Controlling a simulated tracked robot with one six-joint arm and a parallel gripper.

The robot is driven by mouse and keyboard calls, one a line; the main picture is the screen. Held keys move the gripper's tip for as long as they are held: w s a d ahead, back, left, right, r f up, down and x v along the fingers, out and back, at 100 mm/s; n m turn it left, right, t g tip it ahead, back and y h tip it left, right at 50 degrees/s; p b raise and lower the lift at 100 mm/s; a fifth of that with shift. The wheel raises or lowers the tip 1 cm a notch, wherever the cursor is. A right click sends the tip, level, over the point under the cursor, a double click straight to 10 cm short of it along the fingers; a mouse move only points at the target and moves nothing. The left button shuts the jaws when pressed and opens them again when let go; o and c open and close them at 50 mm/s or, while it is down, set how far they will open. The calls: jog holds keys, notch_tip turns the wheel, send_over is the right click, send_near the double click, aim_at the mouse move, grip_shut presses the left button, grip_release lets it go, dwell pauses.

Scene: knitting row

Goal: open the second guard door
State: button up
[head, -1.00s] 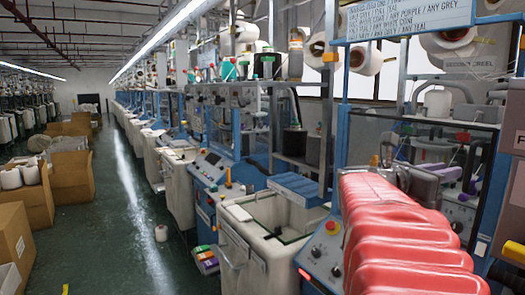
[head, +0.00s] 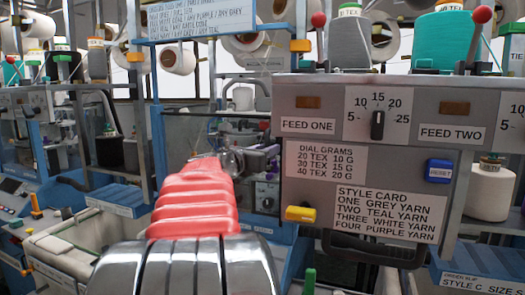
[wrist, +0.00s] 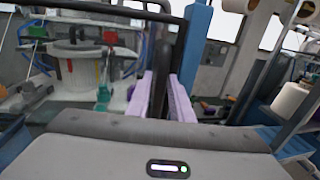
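A guard door (head: 185,130), a clear panel between blue posts, is in the middle of the head view, partly behind my red-sleeved arm. I cannot tell from the pictures which number it has. In the wrist view a dark door-like frame (wrist: 90,8) runs along the top and down beside a blue post (wrist: 198,45). My gripper (wrist: 163,78) shows there as two lilac-sided fingers close to this frame, with dark upright parts between them. Contact with the frame is unclear. In the head view the fingers are largely hidden by my arm.
A grey panel (head: 350,165) with a dial, labels, a yellow knob and a blue reset button stands close on the right. A white bin (head: 70,250) is at lower left. Yarn cones (head: 440,40) stand above the panel.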

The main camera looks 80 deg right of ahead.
jog(key=shift+c, duration=0.6)
grip_shut()
jog(key=shift+a, duration=0.1)
